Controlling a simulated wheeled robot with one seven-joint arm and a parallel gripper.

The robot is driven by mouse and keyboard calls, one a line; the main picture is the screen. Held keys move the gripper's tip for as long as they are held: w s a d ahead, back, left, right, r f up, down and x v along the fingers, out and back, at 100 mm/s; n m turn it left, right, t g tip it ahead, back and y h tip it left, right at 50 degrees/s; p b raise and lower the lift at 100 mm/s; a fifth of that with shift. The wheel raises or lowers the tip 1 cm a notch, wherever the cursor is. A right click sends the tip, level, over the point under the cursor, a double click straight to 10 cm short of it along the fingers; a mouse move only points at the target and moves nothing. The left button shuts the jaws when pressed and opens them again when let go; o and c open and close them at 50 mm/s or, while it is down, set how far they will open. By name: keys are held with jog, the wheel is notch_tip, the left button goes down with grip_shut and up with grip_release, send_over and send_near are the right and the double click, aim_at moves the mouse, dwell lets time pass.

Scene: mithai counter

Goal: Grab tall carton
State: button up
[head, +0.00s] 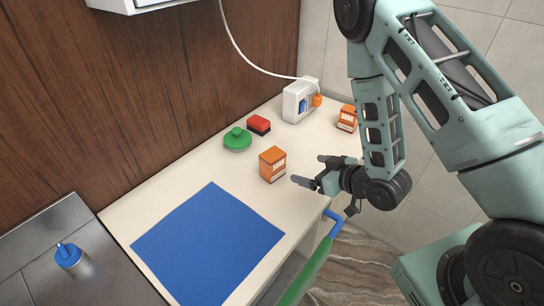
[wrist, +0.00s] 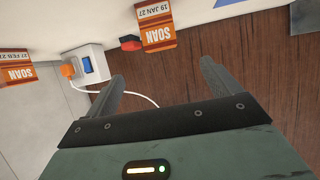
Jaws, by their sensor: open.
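Two orange cartons with white labels stand on the cream counter. The nearer carton (head: 272,164) stands near the middle; in the wrist view it is upside down, marked "19 JAN 27" (wrist: 156,27). The other carton (head: 347,118) stands at the far right end; in the wrist view it is at the left edge (wrist: 16,68). I cannot tell for sure which one is the tall carton. My gripper (head: 307,170) is open and empty, just right of the nearer carton and apart from it. In the wrist view its fingers (wrist: 162,75) are spread with nothing between them.
A green round-lidded item (head: 237,139), a red-and-black block (head: 259,125) and a white corded box (head: 297,102) stand along the wall side. A blue mat (head: 208,245) covers the near counter. A blue-topped bottle (head: 69,257) stands at left. A green-and-blue handle (head: 318,260) runs along the front edge.

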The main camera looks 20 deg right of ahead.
jog(key=b, duration=1.5)
send_near(279, 158)
notch_tip(279, 158, down, 2)
jog(key=w, duration=0.2)
jog(key=w+a+p, duration=0.2)
jog(key=w, duration=0.1)
jog(key=shift+w+a+f, duration=0.1)
jog(key=shift+w+f, duration=0.1)
jog(key=shift+f, duration=0.2)
jog(key=shift+a+p+x, duration=0.2)
jog(key=shift+p+x, duration=1)
jog(key=shift+x, duration=2.05)
jog(key=shift+r, duration=0.15)
jog(key=c, duration=1.2)
